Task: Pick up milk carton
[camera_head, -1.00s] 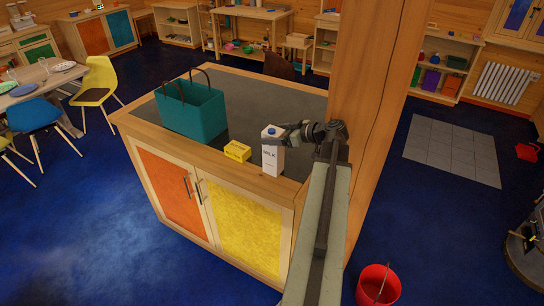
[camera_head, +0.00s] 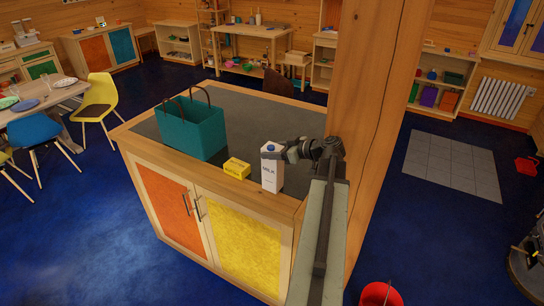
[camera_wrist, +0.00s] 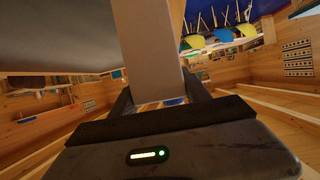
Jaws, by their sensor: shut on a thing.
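The white milk carton (camera_head: 271,172) with a blue cap stands upright at the front right of the dark-topped cabinet, by its edge. My gripper (camera_head: 290,151) reaches it from the right and is shut on its upper part. In the wrist view the carton (camera_wrist: 150,45) shows as a pale upright block between the two fingers of my gripper (camera_wrist: 160,95). Whether its base still touches the countertop, I cannot tell.
A small yellow box (camera_head: 236,168) sits just left of the carton. A teal bag (camera_head: 193,128) with dark handles stands behind it on the countertop (camera_head: 255,120). A thick wooden post (camera_head: 365,110) rises close on the right. A red bucket (camera_head: 380,294) is on the floor.

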